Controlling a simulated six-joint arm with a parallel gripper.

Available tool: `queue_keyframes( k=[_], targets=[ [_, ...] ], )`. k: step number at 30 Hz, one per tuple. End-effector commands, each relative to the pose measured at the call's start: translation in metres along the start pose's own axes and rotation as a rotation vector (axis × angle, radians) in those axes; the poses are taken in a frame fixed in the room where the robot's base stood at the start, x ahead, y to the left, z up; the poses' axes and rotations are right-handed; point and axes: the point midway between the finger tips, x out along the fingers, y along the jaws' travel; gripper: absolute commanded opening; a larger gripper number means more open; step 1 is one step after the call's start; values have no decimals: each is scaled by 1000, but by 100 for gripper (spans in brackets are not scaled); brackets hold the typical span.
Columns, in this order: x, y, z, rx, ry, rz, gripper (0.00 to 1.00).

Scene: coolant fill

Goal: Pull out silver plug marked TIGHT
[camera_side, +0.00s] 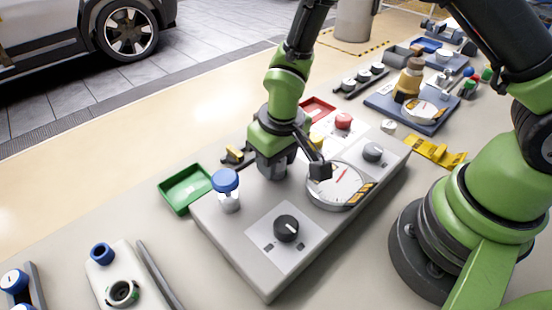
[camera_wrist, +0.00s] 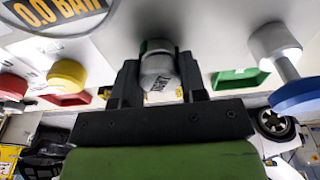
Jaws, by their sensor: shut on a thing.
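The silver plug (camera_wrist: 158,68) shows in the wrist view, a short grey cylinder with dark lettering that I cannot read clearly. My gripper (camera_wrist: 158,82) is shut on it, one finger on each side. In the side view my gripper (camera_side: 270,172) points down at the grey panel box (camera_side: 222,225), between the blue-capped post and the round gauge. The plug is hidden there by the fingers. In the wrist view the plug's far end is at or close to the panel surface; I cannot tell whether it is still seated.
A blue-capped post (camera_side: 227,190) stands left of my gripper, and a round gauge (camera_side: 338,186) is close on its right. A black knob (camera_side: 286,228) is in front. A green tray (camera_side: 186,188) lies left of the box, a red tray (camera_side: 317,108) behind it.

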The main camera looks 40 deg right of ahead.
Motion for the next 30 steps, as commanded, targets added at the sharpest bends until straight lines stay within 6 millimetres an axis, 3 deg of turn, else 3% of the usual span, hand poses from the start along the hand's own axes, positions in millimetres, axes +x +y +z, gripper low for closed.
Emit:
queue_keyframes(
  k=[8, 30],
  targets=[
    [-2, 0, -1, 0, 1, 0, 21],
    [-40, 0, -5, -1, 3, -1, 21]
  ],
)
